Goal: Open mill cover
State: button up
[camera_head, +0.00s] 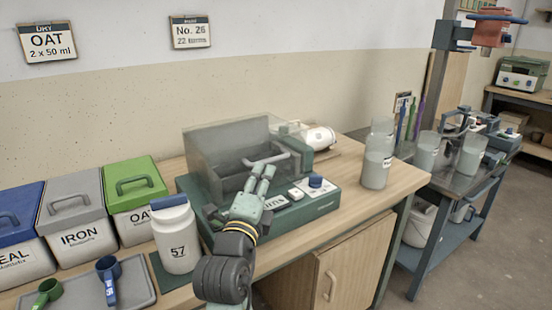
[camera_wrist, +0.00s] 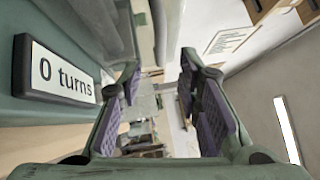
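The mill (camera_head: 322,199) is a dark green machine on the wooden bench. Its see-through grey cover (camera_head: 215,143) is down over the back of the base, with a pale bar handle (camera_head: 270,158) on its front. My gripper (camera_head: 263,171) is just in front of the cover, its fingertips close to the handle. I cannot tell whether they touch it. In the wrist view my gripper (camera_wrist: 160,68) shows its purple-padded fingers apart, with no object clearly held between them. The mill's "0 turns" display (camera_wrist: 62,74) is at the left there.
A white jar marked 57 (camera_head: 176,240) stands left of my arm. Lidded grey (camera_head: 75,213) and green (camera_head: 133,190) bins and a scoop tray (camera_head: 135,285) are further left. A glaze jar (camera_head: 377,165) stands right of the mill. A white drum (camera_head: 320,138) lies behind it.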

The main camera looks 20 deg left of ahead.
aim_at(269, 163)
jog(key=w, duration=0.2)
jog(key=w+p, duration=0.1)
jog(key=w, duration=0.2)
jog(key=w+a+r+p, duration=0.1)
jog(key=w, duration=0.2)
jog(key=shift+r, duration=0.1)
grip_shut()
dwell(0.6)
